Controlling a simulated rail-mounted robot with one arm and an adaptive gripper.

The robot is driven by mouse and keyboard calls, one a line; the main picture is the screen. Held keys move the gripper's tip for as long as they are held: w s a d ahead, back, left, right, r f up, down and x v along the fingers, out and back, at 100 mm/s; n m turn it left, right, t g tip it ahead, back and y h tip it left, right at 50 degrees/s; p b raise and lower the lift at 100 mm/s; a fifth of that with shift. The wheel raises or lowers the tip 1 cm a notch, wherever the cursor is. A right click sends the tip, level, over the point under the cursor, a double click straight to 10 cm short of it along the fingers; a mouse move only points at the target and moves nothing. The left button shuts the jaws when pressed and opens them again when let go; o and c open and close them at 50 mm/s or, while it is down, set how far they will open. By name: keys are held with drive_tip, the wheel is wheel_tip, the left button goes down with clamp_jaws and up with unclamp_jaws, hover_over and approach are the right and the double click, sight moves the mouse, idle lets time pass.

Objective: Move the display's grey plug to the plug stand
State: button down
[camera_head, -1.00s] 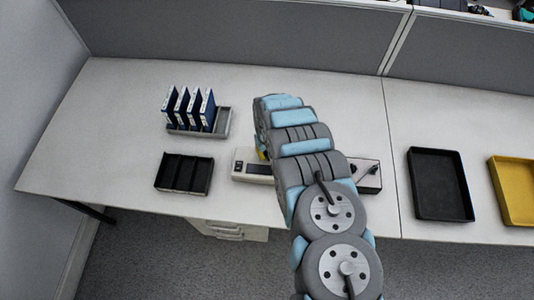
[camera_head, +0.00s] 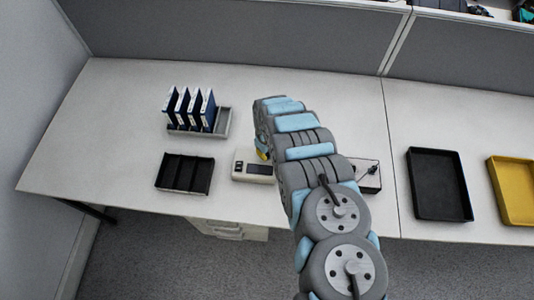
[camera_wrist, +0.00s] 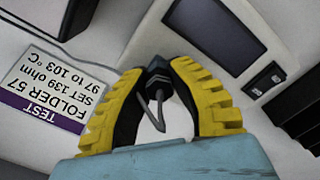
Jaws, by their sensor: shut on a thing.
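In the wrist view my gripper (camera_wrist: 166,82) has yellow-and-black fingers closed around a small dark grey plug (camera_wrist: 157,64), with a thin lead curving down between the fingers. Just beyond it lies the pale display unit (camera_wrist: 150,35) with its dark screen (camera_wrist: 214,34) and two small black switches. In the head view the display unit (camera_head: 241,169) lies near the table's front, partly behind my arm. Only a little yellow of my gripper (camera_head: 263,155) shows there. A dark box with a thin lead (camera_head: 369,178) stands right of my arm, partly hidden; I cannot tell whether it is the plug stand.
A white-and-purple label (camera_wrist: 52,90) lies left of my gripper. In the head view are a black divided tray (camera_head: 207,187), a rack of blue folders (camera_head: 226,122), a black tray (camera_head: 414,190) and a yellow tray (camera_head: 500,185). The back middle of the table is clear.

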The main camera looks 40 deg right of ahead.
drive_tip(key=n, duration=0.4)
idle(0.5)
drive_tip(key=shift+f+n, duration=0.1)
drive_tip(key=shift+n, duration=1.9)
drive_tip(key=shift+n, duration=1.2)
